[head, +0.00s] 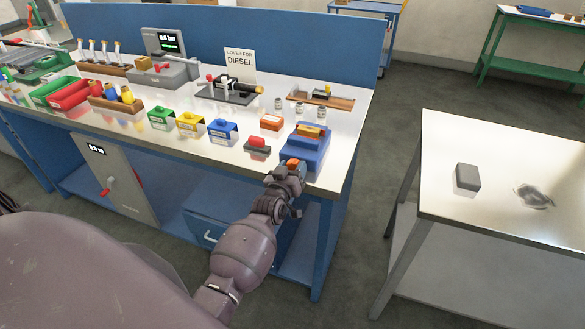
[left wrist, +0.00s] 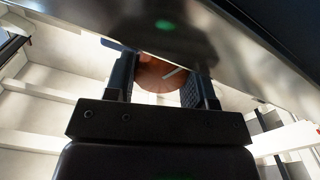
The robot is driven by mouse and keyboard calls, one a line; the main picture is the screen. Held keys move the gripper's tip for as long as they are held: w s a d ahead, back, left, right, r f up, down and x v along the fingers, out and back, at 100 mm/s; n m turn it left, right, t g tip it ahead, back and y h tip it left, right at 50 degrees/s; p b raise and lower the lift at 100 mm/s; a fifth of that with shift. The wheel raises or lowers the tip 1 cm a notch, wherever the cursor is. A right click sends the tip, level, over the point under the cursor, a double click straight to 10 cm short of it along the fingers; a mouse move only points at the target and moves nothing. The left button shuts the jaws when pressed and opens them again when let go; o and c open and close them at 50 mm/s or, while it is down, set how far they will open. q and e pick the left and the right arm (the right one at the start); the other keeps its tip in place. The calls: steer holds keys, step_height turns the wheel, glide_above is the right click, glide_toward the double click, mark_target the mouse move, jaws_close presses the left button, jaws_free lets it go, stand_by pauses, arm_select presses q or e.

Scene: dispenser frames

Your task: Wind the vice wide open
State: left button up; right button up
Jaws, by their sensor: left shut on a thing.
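The blue vice (head: 303,155) stands at the front right corner of the workbench. A small yellow and orange piece (head: 313,131) sits at its top, between or on the jaws; how far apart the jaws are is hard to tell. My left gripper (head: 291,168) is at the front of the vice, shut on its orange-red round knob (head: 293,163). In the left wrist view the knob (left wrist: 153,78) sits between the two dark fingers (left wrist: 160,84), with a pale line across its face. My right gripper is out of view.
On the workbench (head: 190,152), a red-topped grey block (head: 257,147) stands just left of the vice. An orange box (head: 271,122) and blue, yellow and green holders stand further left. A side table (head: 490,150) with a grey block (head: 468,177) is at right, across open floor.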

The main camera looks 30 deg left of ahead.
arm_select(q)
steer(key=o, duration=0.7)
steer(key=shift+o, duration=1.1)
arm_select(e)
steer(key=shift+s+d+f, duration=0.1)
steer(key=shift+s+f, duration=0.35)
arm_select(q)
steer(key=shift+f+m+b, duration=0.2)
steer(key=shift+m+b, duration=0.4)
steer(key=shift+m, duration=0.2)
steer(key=shift+s+m, duration=0.4)
steer(key=v, duration=1.1)
steer(key=s+d+f+m+g+h+b, duration=0.1)
steer(key=s+d+f+m+g, duration=0.1)
steer(key=s+f, duration=0.5)
steer(key=s+d+f+m+g+h+b, duration=0.2)
steer(key=s+d+f+g, duration=0.1)
steer(key=s+d+f, duration=0.2)
steer(key=s+f, duration=0.2)
steer(key=s, duration=0.1)
steer(key=shift+s+g+h, duration=0.3)
steer(key=shift+s, duration=0.1)
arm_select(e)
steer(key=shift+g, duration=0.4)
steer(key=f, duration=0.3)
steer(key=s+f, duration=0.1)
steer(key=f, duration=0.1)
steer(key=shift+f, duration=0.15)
